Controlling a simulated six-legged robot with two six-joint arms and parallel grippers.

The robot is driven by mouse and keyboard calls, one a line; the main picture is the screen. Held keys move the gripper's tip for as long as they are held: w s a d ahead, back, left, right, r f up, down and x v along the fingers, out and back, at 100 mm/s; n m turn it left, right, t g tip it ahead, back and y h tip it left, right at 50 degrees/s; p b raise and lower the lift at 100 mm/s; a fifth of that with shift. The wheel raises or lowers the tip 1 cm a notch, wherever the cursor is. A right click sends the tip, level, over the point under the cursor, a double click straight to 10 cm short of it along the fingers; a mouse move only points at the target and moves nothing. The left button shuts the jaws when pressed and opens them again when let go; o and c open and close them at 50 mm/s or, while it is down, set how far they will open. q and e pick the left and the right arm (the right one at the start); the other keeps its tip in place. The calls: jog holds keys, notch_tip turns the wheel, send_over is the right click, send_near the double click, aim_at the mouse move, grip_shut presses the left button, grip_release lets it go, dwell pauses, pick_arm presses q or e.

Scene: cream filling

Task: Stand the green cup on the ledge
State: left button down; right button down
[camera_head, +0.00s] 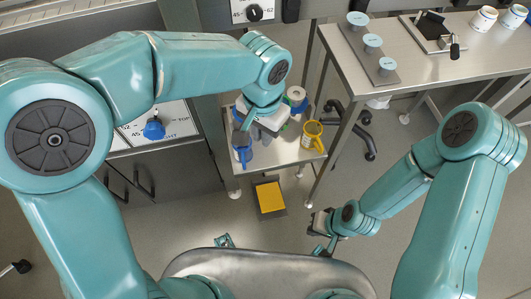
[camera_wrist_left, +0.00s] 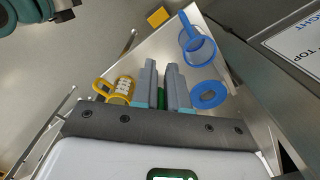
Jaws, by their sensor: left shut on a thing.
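My left gripper (camera_head: 262,132) is low over a small metal cart in the head view. In the left wrist view its two fingers (camera_wrist_left: 163,92) are shut on the green cup (camera_wrist_left: 162,98), of which only a narrow green strip shows between them. The fingers and palm hide the rest of the cup. My right gripper (camera_head: 322,228) hangs over the floor, away from the cart, its finger gap unclear. I cannot tell for sure which surface is the ledge; a raised grey strip (camera_head: 353,38) with pale blue discs lies on the bench at the back.
On the cart (camera_head: 285,157) stand a yellow cup (camera_head: 312,134), a blue cup (camera_head: 243,153), a blue ring (camera_wrist_left: 208,95) and a pale-rimmed round thing (camera_head: 297,93). A cabinet is left of the cart. White cups (camera_head: 484,18) stand on the bench (camera_head: 420,75). A yellow pad (camera_head: 269,197) lies on the floor.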

pick_arm(q)
jog(key=b, duration=0.1)
send_over(263, 165)
notch_tip(263, 165, down, 7)
jog(key=shift+s+r, duration=0.15)
notch_tip(263, 165, down, 5)
jog(key=shift+f+b, duration=0.2)
jog(key=shift+b, duration=0.6)
jog(key=shift+r, duration=0.15)
jog(key=shift+d+f, duration=0.1)
jog(key=shift+f, duration=0.2)
jog(key=c, duration=1.1)
grip_release()
jog(key=shift+r, duration=0.1)
jog(key=shift+c, duration=0.2)
